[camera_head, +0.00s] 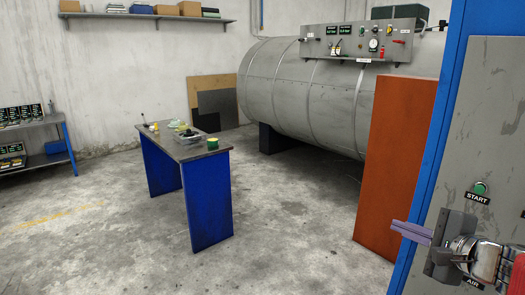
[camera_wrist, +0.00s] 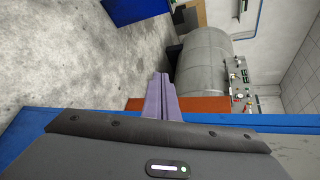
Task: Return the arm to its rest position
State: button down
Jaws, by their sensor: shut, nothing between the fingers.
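My gripper (camera_head: 408,232) shows at the lower right of the head view, with its purple fingers shut and pointing left. It is empty. The fingers reach across the blue frame edge (camera_head: 436,155) of a grey panel (camera_head: 492,120). My wrist and part of the arm cover the lower part of this panel. In the wrist view the closed fingers (camera_wrist: 160,95) point up the picture over open space, with the blue frame and an orange panel behind them. I cannot tell whether anything touches the frame.
A green START button (camera_head: 480,188) sits above my wrist, and an AIR label is partly hidden below. An orange panel (camera_head: 396,160) stands left of the frame. A large grey cylinder (camera_head: 310,85) and a blue-legged table (camera_head: 205,200) stand farther off. The concrete floor between is clear.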

jog(key=s+a+f+n+g+y, duration=0.1)
jog(key=s+a+f+n+g, duration=0.15)
jog(key=a, duration=0.25)
jog(key=s+a+f+n+g, duration=0.2)
jog(key=a+n, duration=0.2)
jog(key=a, duration=0.2)
jog(key=s+a+f+n+g+y, duration=0.1)
jog(key=s+a+f+n+g, duration=0.15)
jog(key=a+n, duration=0.2)
jog(key=s+a+f+n+h, duration=0.1)
jog(key=s+n+h, duration=0.1)
jog(key=s+n, duration=0.2)
jog(key=s+a+f+n+g+h, duration=0.1)
jog(key=s+f+n+h, duration=0.1)
jog(key=s+n, duration=0.3)
jog(key=shift+s+a+h, duration=0.3)
jog(key=shift+s+a, duration=0.05)
jog(key=shift+s, duration=0.3)
